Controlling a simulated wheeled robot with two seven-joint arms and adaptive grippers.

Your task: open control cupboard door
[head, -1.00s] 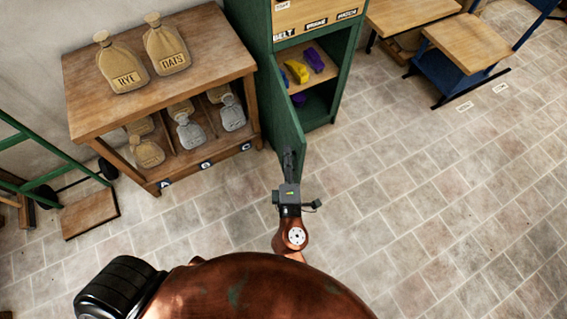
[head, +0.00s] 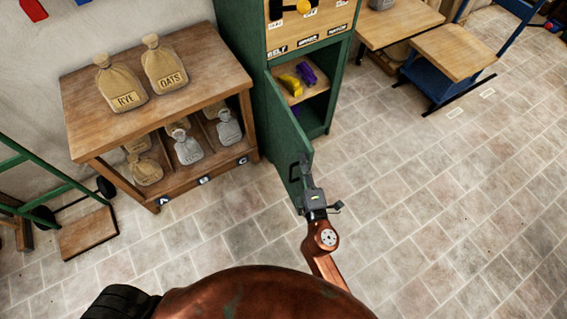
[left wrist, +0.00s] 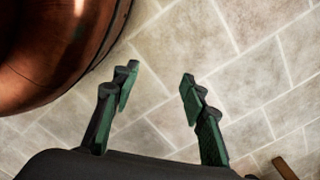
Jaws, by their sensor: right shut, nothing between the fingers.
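The green control cupboard (head: 258,113) stands at top centre in the head view. Its lower door (head: 288,135) hangs open, swung out from its left side towards me. A dark handle (head: 294,171) shows near the door's free edge. My right gripper (head: 304,162) is shut with nothing between its fingers. It is at the free edge beside the handle and overlaps the door in the picture; I cannot tell whether it touches. My left gripper (left wrist: 160,78) is open and empty over the floor in the left wrist view, and is outside the head view.
Yellow (head: 290,82) and purple (head: 307,75) items lie on the cupboard's inner shelf. A wooden rack with sacks (head: 200,92) stands close on the left. Wooden-topped benches (head: 452,56) are at upper right. The tiled floor on the right is clear.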

